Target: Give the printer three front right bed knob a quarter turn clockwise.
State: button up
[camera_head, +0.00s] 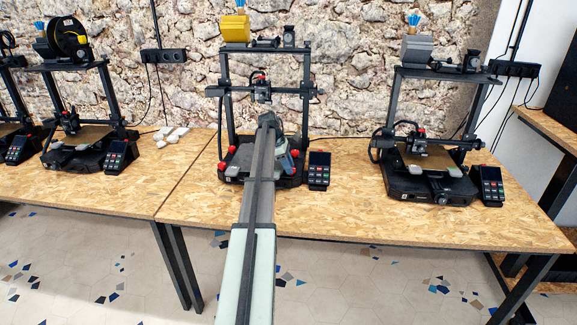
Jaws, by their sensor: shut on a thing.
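The third visible printer (228,112) from the left stands in the middle of the picture, with a dark frame and red bed knobs. A red knob (294,153) shows at the right side of the bed. My arm comes up from the bottom and covers the bed's middle. My gripper (287,168) points down at the bed's front right corner and is shut on the front right bed knob, which is mostly hidden behind it. The knob's angle cannot be seen.
A keypad screen unit (319,170) stands close to the right of this printer. Another printer (432,180) stands at the right, and others (88,150) at the left. The wooden table (350,222) is clear in front of the printers.

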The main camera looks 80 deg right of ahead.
jog(key=shift+c, duration=1.1)
jog(key=shift+d+m+y, duration=0.15)
jog(key=shift+m+y, duration=0.15)
jog(key=shift+m, duration=0.5)
jog(key=shift+m+y, duration=0.3)
jog(key=shift+m, duration=0.5)
jog(key=o, duration=1.1)
jog(key=shift+c, duration=0.2)
jog(key=shift+r, duration=0.1)
jog(key=v, duration=1.3)
jog(key=shift+r, duration=0.35)
jog(key=shift+w, duration=0.15)
